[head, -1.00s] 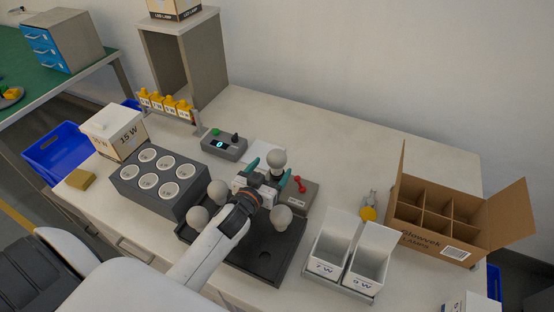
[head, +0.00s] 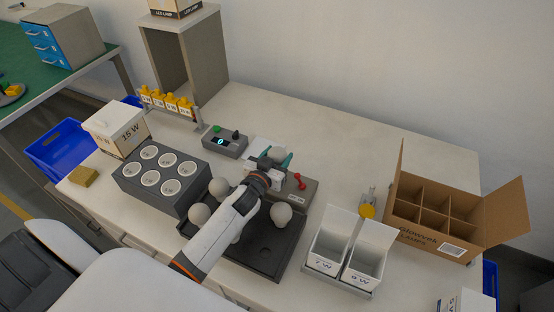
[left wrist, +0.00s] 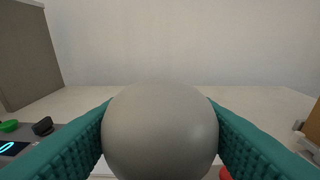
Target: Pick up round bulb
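The round bulb (head: 279,155) is a pale grey globe at the grey device with the red lever. My left gripper (head: 277,159) has its teal fingers on either side of this globe. In the left wrist view the globe (left wrist: 160,132) fills the middle, with the left gripper's fingers (left wrist: 160,125) close against both sides and no gap visible. The bulb's base is hidden, so I cannot tell whether it still sits in a socket. My right gripper is not in view.
Other bulbs (head: 281,213) stand in the dark tray (head: 265,250) below my arm. The grey device (head: 303,192) has a red lever (head: 300,181). A six-hole block (head: 190,197) is left, white bins (head: 345,250) and a divided carton (head: 440,215) right.

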